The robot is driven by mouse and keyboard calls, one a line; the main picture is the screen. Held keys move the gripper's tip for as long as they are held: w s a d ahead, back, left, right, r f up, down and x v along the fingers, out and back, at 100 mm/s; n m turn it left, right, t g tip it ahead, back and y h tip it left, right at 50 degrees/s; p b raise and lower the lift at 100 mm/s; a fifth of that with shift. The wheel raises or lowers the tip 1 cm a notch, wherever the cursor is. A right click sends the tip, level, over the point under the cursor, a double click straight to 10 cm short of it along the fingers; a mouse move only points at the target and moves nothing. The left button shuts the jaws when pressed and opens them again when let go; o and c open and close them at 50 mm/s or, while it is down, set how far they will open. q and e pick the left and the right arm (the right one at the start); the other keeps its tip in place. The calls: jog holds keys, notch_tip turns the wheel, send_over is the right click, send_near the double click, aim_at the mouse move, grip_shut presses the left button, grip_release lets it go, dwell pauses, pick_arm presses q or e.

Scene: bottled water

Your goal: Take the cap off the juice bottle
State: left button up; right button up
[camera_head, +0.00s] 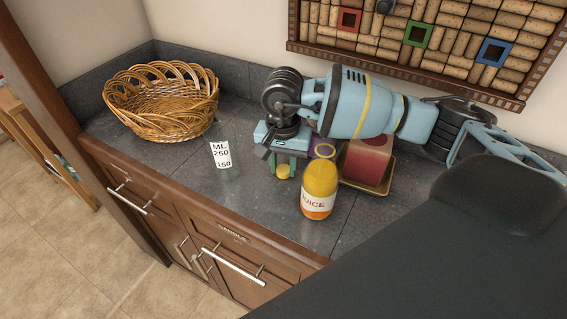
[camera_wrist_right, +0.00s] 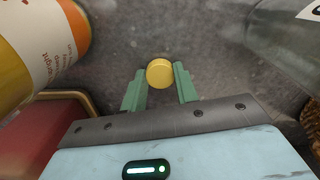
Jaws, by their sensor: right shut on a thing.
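The juice bottle (camera_head: 318,190) stands upright on the dark counter, orange-yellow with a white label band. Part of it shows at the left edge of the right wrist view (camera_wrist_right: 35,55). My right gripper (camera_head: 284,164) is to the left of the bottle, apart from it, pointing down. Its green fingers are shut on a small round yellow cap (camera_head: 283,172), which also shows between the fingertips in the right wrist view (camera_wrist_right: 160,73). The cap is away from the bottle. Whether the cap touches the counter is hard to tell. My left gripper is not in view.
A clear measuring container (camera_head: 222,155) stands left of my right gripper. A wicker basket (camera_head: 162,103) is at the back left. A red box (camera_head: 367,160) on a yellowish tray (camera_head: 374,191) is behind and right of the bottle. The counter's front left is clear.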

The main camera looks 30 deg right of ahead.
aim_at(283, 169)
jog(key=shift+f, duration=0.2)
jog(key=o, duration=1.1)
jog(key=shift+r, duration=0.15)
jog(key=shift+r, duration=0.3)
notch_tip(283, 169, up, 12)
jog(key=shift+f, duration=0.2)
